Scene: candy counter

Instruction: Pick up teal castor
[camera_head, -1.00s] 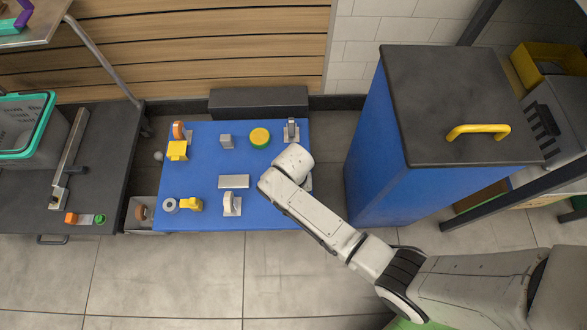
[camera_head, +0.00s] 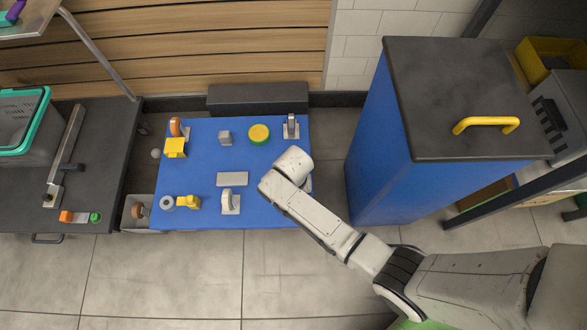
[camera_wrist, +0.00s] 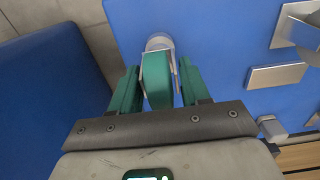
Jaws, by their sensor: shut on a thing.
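The teal castor (camera_wrist: 157,80) is between the fingers of my gripper (camera_wrist: 158,88) in the wrist view. Its teal wheel sits in a pale metal bracket, with a pale round part at its far end over the blue table. My gripper is shut on it with a green finger on each side. In the head view my arm's end covers the gripper and most of the castor at the right edge of the blue table (camera_head: 262,205). I cannot tell whether the castor still touches the table.
A tall blue bin (camera_head: 375,140) with a dark lid stands right of the table. The table also holds a white-wheeled castor (camera_head: 230,202), a grey castor (camera_head: 291,127), a flat grey block (camera_head: 232,179), a green-yellow disc (camera_head: 259,134) and yellow pieces. A dark counter (camera_head: 95,150) stands left.

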